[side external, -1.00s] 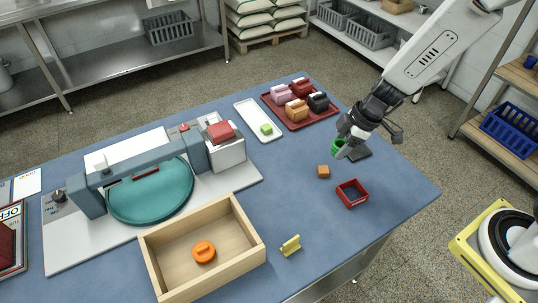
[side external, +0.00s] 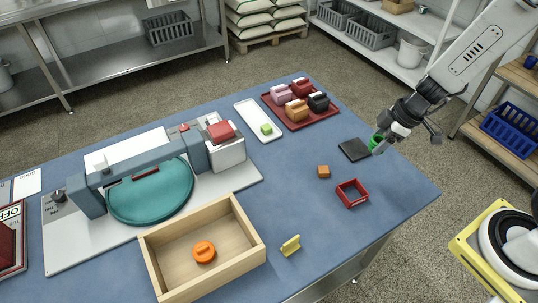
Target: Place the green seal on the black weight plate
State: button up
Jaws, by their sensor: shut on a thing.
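The green seal (side external: 376,141) is held at the tip of my gripper (side external: 383,144), at the right of the table. The gripper is shut on it, and the fingers hide part of it. The black weight plate (side external: 354,150) is a flat dark square lying on the blue table, just left of the seal in the picture. The seal looks raised and beside the plate rather than over it; its exact height I cannot tell.
A dark red tray (side external: 297,123) with several coloured pieces lies behind left. A wooden box (side external: 158,262) holds an orange knob-like piece (side external: 204,252).

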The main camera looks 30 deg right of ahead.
jog(key=shift+m, duration=0.5)
jog(key=s+d, duration=0.3)
jog(key=d, duration=0.1)
jog(key=shift+s+r, duration=0.25)
jog(key=shift+s, duration=0.15)
send_over(352, 147)
jog(key=s, duration=0.2)
jog(key=f, duration=0.8)
jog(key=shift+s+d+f, duration=0.1)
jog(key=shift+d+f, duration=0.15)
jog(key=shift+w+f, duration=0.4)
jog(key=shift+w+d+f, duration=0.1)
jog(key=shift+w+f, duration=0.2)
jog(key=shift+f, duration=1.55)
jog(key=shift+f, duration=0.1)
